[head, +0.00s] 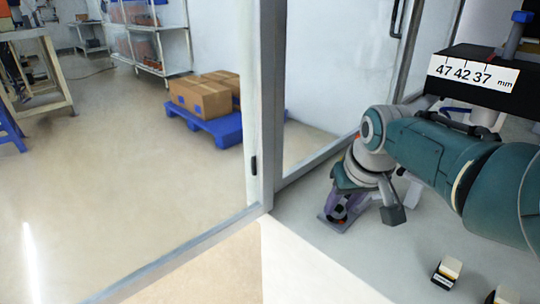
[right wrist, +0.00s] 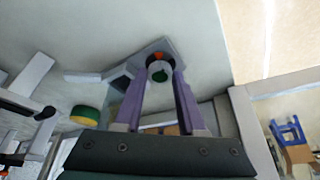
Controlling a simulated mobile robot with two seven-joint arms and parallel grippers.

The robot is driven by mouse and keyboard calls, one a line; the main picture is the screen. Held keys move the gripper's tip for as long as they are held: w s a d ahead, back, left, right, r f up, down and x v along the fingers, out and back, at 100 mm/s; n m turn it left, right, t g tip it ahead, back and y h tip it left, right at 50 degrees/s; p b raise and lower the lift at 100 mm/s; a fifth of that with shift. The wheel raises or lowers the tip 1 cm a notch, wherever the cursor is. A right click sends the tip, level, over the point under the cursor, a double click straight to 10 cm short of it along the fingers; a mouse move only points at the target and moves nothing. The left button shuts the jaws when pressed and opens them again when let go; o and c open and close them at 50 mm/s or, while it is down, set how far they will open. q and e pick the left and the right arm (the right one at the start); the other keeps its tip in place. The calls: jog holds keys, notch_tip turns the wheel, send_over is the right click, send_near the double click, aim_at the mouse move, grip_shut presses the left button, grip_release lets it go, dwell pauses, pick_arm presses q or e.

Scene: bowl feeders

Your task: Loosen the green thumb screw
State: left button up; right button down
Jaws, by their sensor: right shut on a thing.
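My right gripper (head: 336,208) reaches down to the bench from the right in the head view, beside the glass partition. A small orange spot (right wrist: 156,57) and a grey bracket (right wrist: 168,46) show just beyond the fingertips. In the head view the fingers and wrist hide the screw. My left gripper is in neither view.
A black block with a scale label (head: 472,76) reading 47 42 37 mm stands at the right, near a blue knob (head: 522,17). Two small black-and-cream blocks (head: 447,271) sit at the bench front. The partition post (head: 268,110) rises close left of my gripper. A green-and-yellow round part (right wrist: 84,116) shows in the wrist view.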

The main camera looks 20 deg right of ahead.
jog(key=shift+d+n+y, duration=0.2)
jog(key=shift+n+y, duration=0.2)
jog(key=shift+n, duration=0.5)
jog(key=shift+n+y, duration=0.4)
jog(key=shift+n, duration=0.5)
jog(key=n+y+b, duration=0.1)
jog(key=n, duration=0.2)
jog(key=shift+d+f+b, duration=0.15)
jog(key=shift+b, duration=0.15)
jog(key=shift+n+y+b, duration=0.3)
jog(key=shift+n+b, duration=0.15)
jog(key=shift+n, duration=0.25)
jog(key=shift+g, duration=0.3)
jog(key=c, duration=0.5)
grip_release()
